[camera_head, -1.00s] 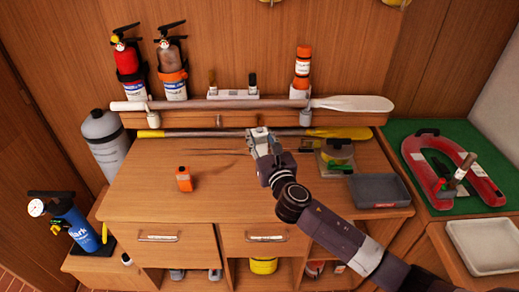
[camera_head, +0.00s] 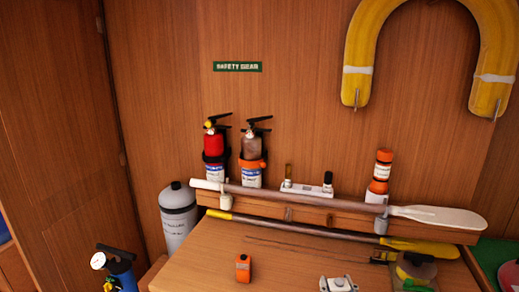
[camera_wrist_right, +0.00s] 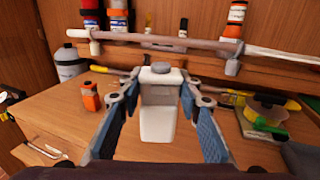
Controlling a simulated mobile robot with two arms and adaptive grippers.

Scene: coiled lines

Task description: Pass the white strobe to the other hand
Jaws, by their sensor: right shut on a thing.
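The white strobe (camera_wrist_right: 160,118), a pale block with a grey round cap, sits between the blue-padded fingers of my right gripper (camera_wrist_right: 160,85) in the right wrist view. The gripper is shut on it and holds it over the wooden desktop. In the head view only the tip of my right gripper (camera_head: 338,284) shows at the bottom edge, and I cannot make out the strobe clearly there. My left gripper is in neither view.
A small orange device (camera_head: 243,268) stands on the desktop (camera_head: 205,255). Behind are a paddle (camera_head: 300,198) on a shelf, fire extinguishers (camera_head: 214,150) and an orange-capped canister (camera_head: 380,175). The desktop's left part is mostly clear.

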